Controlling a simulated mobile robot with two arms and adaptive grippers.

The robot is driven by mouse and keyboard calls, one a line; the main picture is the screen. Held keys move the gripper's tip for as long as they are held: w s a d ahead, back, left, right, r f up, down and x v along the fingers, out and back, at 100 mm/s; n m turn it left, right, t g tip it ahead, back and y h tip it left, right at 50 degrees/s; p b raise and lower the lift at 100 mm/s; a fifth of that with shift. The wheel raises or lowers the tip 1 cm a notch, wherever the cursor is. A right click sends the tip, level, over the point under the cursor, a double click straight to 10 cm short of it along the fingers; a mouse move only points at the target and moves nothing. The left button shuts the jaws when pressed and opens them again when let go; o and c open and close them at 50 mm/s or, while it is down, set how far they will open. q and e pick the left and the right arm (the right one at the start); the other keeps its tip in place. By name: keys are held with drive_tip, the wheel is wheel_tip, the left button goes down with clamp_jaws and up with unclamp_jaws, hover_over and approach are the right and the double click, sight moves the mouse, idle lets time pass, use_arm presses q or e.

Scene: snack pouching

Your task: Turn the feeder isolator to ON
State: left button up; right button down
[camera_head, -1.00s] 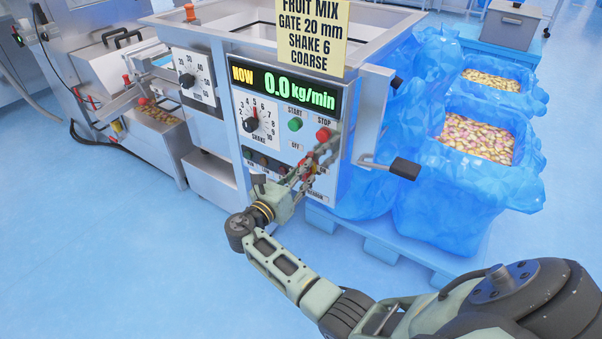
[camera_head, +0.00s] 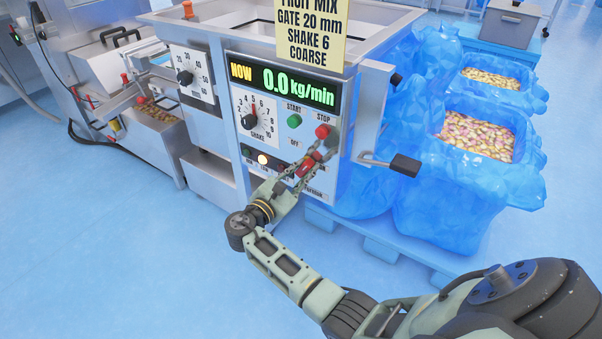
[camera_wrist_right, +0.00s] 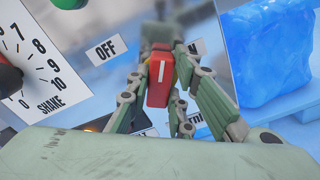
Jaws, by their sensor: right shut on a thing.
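The feeder isolator is a red handle (camera_head: 306,166) with a white line, low on the machine's front panel below the red STOP button. In the head view it slants to the upper right. My right gripper (camera_head: 312,160) is shut on it, with fingers on both sides. The right wrist view also shows the red handle (camera_wrist_right: 160,80) between the fingers (camera_wrist_right: 160,88). The OFF label (camera_wrist_right: 105,49) is to its left, and the ON label (camera_wrist_right: 196,47) to its right is partly hidden by a finger. My left gripper is not in view.
The display (camera_head: 284,84) reads 0.0 kg/min. A black-ended lever (camera_head: 405,165) juts out right of the panel, near blue-lined bins (camera_head: 470,195).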

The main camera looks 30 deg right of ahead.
drive_tip(key=shift+f+m, duration=0.15)
drive_tip(key=shift+m, duration=0.25)
drive_tip(key=shift+m+b, duration=0.35)
drive_tip(key=shift+m, duration=0.05)
use_arm(q)
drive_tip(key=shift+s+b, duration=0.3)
drive_tip(key=shift+b, duration=0.25)
use_arm(e)
drive_tip(key=shift+s+m, duration=0.1)
drive_tip(key=shift+m, duration=1.3)
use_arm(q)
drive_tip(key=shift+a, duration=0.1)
use_arm(e)
drive_tip(key=c, duration=1.6)
unclamp_jaws()
drive_tip(key=shift+o, duration=0.2)
drive_tip(key=v, duration=1.2)
